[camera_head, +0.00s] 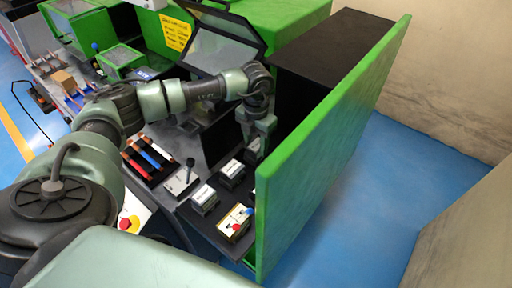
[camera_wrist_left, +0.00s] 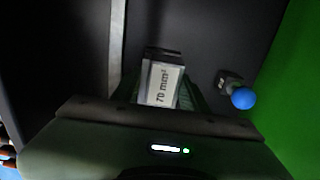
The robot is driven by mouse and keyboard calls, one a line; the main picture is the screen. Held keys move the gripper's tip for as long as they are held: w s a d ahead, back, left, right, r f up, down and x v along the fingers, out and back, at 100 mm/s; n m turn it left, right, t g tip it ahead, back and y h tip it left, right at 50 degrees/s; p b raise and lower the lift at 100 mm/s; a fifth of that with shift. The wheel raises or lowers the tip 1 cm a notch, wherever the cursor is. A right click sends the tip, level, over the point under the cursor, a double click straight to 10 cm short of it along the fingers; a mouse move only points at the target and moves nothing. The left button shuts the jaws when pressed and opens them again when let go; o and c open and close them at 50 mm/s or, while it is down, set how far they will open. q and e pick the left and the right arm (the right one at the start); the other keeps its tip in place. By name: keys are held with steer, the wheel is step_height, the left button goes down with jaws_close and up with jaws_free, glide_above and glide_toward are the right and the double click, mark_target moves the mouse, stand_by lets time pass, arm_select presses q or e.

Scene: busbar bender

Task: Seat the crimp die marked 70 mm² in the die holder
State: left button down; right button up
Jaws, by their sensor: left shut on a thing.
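The crimp die marked 70 mm² (camera_wrist_left: 160,84) sits between the fingers of my left gripper (camera_wrist_left: 160,97), its label turned sideways in the left wrist view. My left gripper is shut on it. In the head view my left gripper (camera_head: 262,140) points down beside the black cabinet, inside the green side panel. A pale block (camera_head: 253,148) shows just under it; I cannot tell whether this is the held die. Two other labelled blocks (camera_head: 232,173) (camera_head: 204,198) stand on the dark shelf. The die holder cannot be made out clearly. My right gripper is not in view.
A tall green panel (camera_head: 325,150) stands close to the right of the gripper. A blue ball knob (camera_wrist_left: 243,98) lies right of the die in the wrist view. A yellow box (camera_head: 235,223) stands at the shelf's front. A tilted clear guard (camera_head: 222,50) stands behind.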

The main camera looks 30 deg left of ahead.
arm_select(q)
steer(key=shift+r, duration=0.2)
steer(key=shift+r+p, duration=0.6)
steer(key=shift+r, duration=0.3)
steer(key=shift+r, duration=0.35)
steer(key=shift+r+p, duration=0.2)
steer(key=shift+p, duration=0.15)
steer(key=shift+r+p, duration=1.55)
steer(key=shift+r, duration=0.9)
